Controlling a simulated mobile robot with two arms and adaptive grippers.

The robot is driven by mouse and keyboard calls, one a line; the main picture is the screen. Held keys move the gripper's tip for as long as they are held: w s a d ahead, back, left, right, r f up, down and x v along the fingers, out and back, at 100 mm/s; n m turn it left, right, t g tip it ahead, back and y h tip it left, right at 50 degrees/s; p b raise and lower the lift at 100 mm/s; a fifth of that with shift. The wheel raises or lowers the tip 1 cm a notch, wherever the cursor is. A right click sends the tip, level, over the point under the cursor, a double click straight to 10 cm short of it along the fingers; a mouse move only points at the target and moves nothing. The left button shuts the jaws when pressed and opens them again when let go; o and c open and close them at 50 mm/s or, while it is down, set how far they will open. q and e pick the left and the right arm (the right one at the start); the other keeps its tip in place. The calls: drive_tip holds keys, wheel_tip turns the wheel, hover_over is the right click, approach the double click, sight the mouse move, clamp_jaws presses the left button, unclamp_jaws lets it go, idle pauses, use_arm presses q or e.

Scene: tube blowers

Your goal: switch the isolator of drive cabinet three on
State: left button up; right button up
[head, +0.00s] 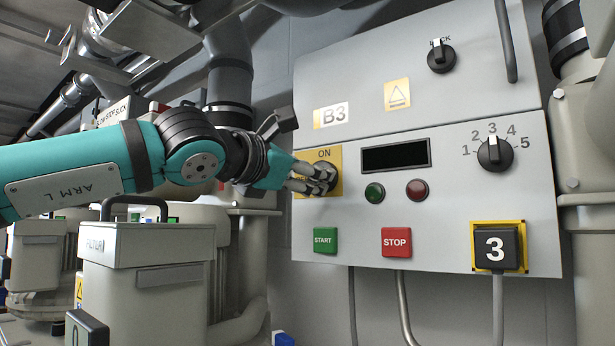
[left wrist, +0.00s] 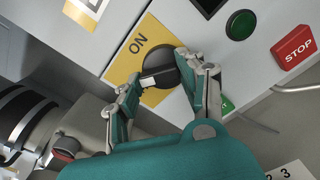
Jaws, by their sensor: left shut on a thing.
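In the head view the yellow plate (head: 325,154) is partly hidden behind my fingers. My left gripper (head: 318,181) is shut on the isolator knob, with a finger at each side of its grip bar in the left wrist view (left wrist: 160,78). My right gripper is out of view.
The front also carries a dark display (head: 396,156), a green lamp (head: 374,192), a red lamp (head: 417,190), START (head: 325,240) and STOP (head: 396,242) buttons and a numbered selector (head: 495,153). A grey filter housing (head: 150,275) stands below my left arm.

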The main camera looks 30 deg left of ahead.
use_arm(q)
drive_tip(key=m, duration=0.7)
drive_tip(key=m+p, duration=0.1)
drive_tip(key=m, duration=0.3)
drive_tip(key=shift+d+r, duration=0.1)
drive_tip(key=shift+d, duration=0.15)
drive_tip(key=shift+m, duration=0.3)
drive_tip(key=o, duration=1.2)
drive_tip(key=shift+c, duration=0.2)
drive_tip(key=shift+s, duration=0.15)
drive_tip(key=s+a, duration=0.1)
drive_tip(key=s, duration=1)
drive_tip(key=shift+s+a, duration=0.3)
drive_tip(key=shift+s, duration=0.05)
